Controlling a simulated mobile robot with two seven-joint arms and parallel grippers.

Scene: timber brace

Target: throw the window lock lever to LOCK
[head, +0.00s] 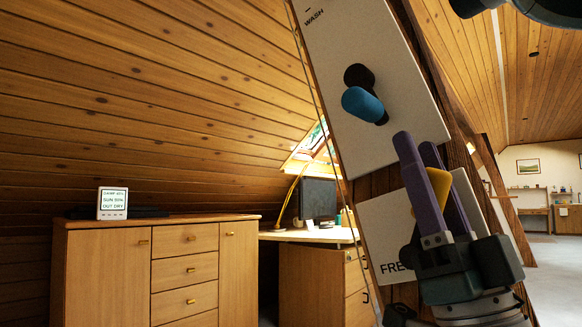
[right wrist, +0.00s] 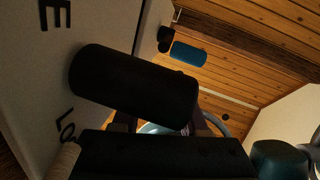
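The lower pale plate (head: 387,213) on the timber brace reads "FREE" in part. The right wrist view shows an "E" and "LO" on the plate (right wrist: 40,80). A dark round hub (head: 407,257) stands out from it; a thick black cylinder, probably this hub, is large in the right wrist view (right wrist: 130,85). A yellow grip (head: 439,187), apparently the lever's, points upward between the purple fingers of my right gripper (head: 418,142). I cannot tell whether the fingers press on it. It is hidden in the right wrist view. My left gripper is out of view.
Above is another plate (head: 340,40) marked "WASH", with a blue lever (head: 362,104) close over my right fingertips; it also shows in the right wrist view (right wrist: 189,54). A wooden cabinet (head: 100,270) and a desk (head: 310,235) stand at left. Open floor lies right.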

